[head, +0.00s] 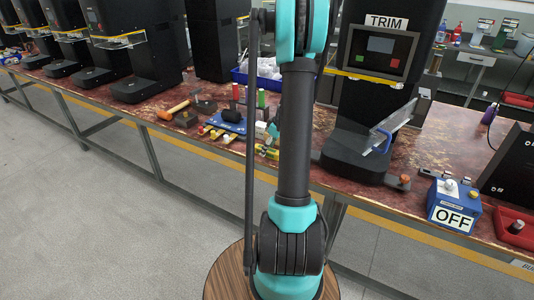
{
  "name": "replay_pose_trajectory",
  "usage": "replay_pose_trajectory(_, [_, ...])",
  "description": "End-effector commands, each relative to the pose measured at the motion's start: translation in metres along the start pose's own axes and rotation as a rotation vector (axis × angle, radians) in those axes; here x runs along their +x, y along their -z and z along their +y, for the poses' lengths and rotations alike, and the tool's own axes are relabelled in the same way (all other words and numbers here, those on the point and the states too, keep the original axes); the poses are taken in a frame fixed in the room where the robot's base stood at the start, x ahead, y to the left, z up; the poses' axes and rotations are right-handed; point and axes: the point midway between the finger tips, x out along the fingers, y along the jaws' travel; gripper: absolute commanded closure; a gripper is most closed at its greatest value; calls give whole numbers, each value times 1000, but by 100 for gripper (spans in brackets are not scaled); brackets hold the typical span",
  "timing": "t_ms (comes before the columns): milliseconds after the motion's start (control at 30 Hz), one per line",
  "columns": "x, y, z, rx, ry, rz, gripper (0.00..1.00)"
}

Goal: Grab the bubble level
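I cannot make out the bubble level for certain in the head view. A small yellow-green item (266,152) lies near the front edge of the workbench, just left of my arm, and may be it. It is too small to tell, and my arm may hide part of the bench behind it. My arm stands upright across the middle of the view. My gripper is out of the picture, so its state does not show.
The workbench (450,150) carries an orange-handled mallet (178,109), a blue tray (232,125) and several small tools. Right of my arm stand a black TRIM machine (375,95) and a blue OFF box (453,207). The grey floor (100,220) at left is clear.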

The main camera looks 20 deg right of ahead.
Motion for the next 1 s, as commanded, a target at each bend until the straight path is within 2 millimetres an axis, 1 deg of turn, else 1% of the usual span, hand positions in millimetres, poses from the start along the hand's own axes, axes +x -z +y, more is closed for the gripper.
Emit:
replay_pose_trajectory(33, [6,0,1,0,0,0,45])
replay_pose_trajectory(133, [13,0,0,0,0,0,45])
replay_pose_trajectory(400, [14,-1,0,1,0,0,45])
replay_pose_trajectory(833, [14,-1,0,1,0,0,98])
replay_pose_trajectory(867, [14,-1,0,1,0,0,100])
replay_pose_trajectory(1000, [14,-1,0,1,0,0,100])
